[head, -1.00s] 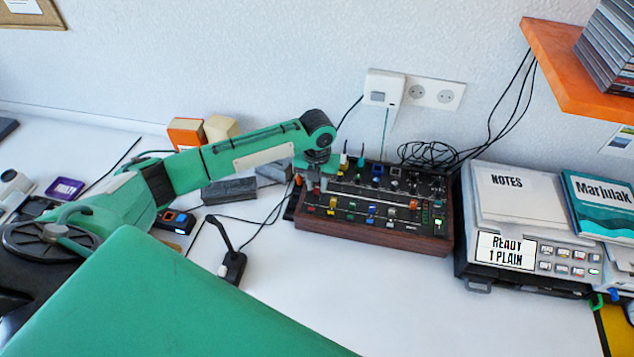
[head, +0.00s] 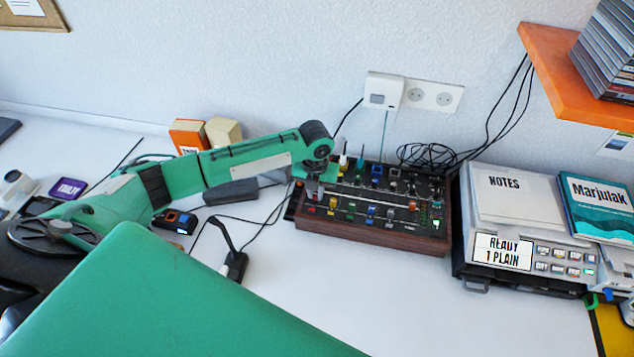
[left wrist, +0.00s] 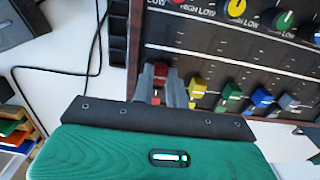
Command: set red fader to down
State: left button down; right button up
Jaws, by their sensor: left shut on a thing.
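The mixer (head: 345,232) is a dark panel with wooden sides and a row of coloured faders. The red fader (head: 311,210) is the leftmost, near the front edge of the panel. My left gripper (head: 315,187) points down at the panel's left end, over the red fader. In the left wrist view its grey fingers (left wrist: 166,84) are shut around the red fader (left wrist: 156,99), which is mostly hidden between them. The yellow fader (left wrist: 197,90) is close beside the right finger. My right gripper is not in view.
Green (left wrist: 230,93) and blue (left wrist: 261,97) faders stand right of the yellow one. Knobs fill the panel's back. A device with a notes pad (head: 512,190) stands close right of the mixer. A black cable and plug (head: 236,265) lie left. The front table is clear.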

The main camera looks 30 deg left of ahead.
aim_at(314, 202)
pick_arm(q)
jog(key=shift+s+d, duration=0.15)
jog(key=shift+s, duration=0.45)
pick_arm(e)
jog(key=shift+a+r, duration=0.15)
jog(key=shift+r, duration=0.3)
pick_arm(q)
jog(key=c, duration=1.7)
grip_release()
